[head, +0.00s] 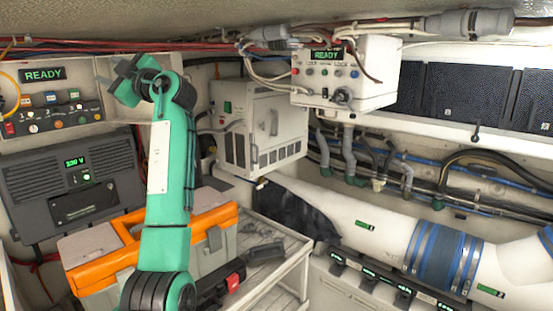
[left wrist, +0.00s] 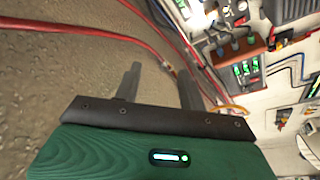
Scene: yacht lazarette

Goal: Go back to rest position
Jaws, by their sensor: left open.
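My left arm rises from the bottom of the head view, and my left gripper (head: 127,82) is held high near the ceiling, in front of the upper left wall. In the left wrist view its two fingers (left wrist: 158,88) stand apart with nothing between them. Red cables and the rough ceiling lie beyond the fingers there. My right gripper is in neither view.
A READY panel (head: 43,74) and a dark 230 V unit (head: 72,187) are on the left wall. An orange and grey toolbox (head: 217,222) stands on a bench behind my arm. A white control box (head: 345,72) hangs right of centre. Red cables (head: 75,48) run along the ceiling near my gripper.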

